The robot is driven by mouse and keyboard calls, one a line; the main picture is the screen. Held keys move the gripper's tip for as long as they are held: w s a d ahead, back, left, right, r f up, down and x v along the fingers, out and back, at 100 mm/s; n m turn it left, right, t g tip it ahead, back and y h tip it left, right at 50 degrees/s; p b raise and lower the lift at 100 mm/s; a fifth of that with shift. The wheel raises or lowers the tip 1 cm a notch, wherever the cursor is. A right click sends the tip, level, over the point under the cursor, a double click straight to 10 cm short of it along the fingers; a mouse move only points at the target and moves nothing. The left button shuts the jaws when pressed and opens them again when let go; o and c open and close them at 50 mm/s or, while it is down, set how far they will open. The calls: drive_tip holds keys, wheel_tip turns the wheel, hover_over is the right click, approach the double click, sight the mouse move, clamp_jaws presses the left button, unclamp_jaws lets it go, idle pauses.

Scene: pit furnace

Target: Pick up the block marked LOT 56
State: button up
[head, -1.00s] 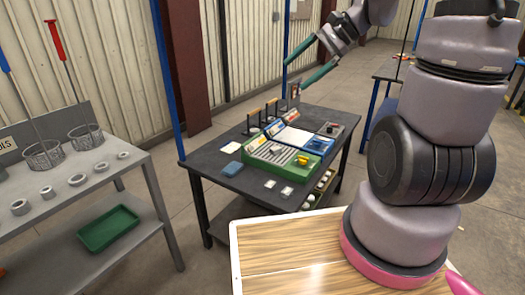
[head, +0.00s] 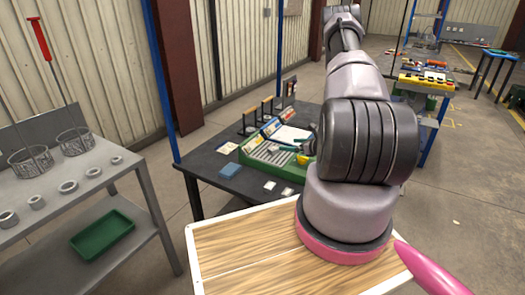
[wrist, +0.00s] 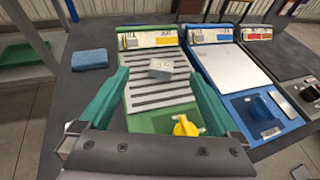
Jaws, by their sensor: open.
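A small grey block (wrist: 160,64) lies on the slatted grey top of the green station (wrist: 150,121) in the wrist view. Its marking is too small to read, so I cannot tell whether it is LOT 56. My gripper (wrist: 156,73) has its two teal fingers spread wide, one to each side of the slats, with nothing held between them. The block shows between and beyond the fingers, apart from both. In the head view my gripper (head: 285,144) is over the green station (head: 262,170), partly hidden by my arm.
A yellow knob (wrist: 184,126) stands on the near end of the green station. A blue station (wrist: 230,60) with a pale plate stands to its right. A blue pad (wrist: 90,58) lies on the dark table at left. A grey rack table (head: 95,185) stands further left.

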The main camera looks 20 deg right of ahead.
sight(276, 151)
drive_tip(key=f, duration=0.2)
drive_tip(key=f+m+h, duration=0.1)
drive_tip(key=shift+s+d+f, duration=0.15)
drive_tip(key=shift+s+d, duration=0.15)
drive_tip(key=shift+d, duration=0.1)
drive_tip(key=x, duration=0.5)
drive_tip(key=shift+s, duration=0.1)
drive_tip(key=shift+a+x, duration=0.15)
drive_tip(key=shift+x, duration=1.35)
drive_tip(key=shift+a+x, duration=0.15)
drive_tip(key=shift+x, duration=1.35)
drive_tip(key=shift+s, duration=0.15)
clamp_jaws()
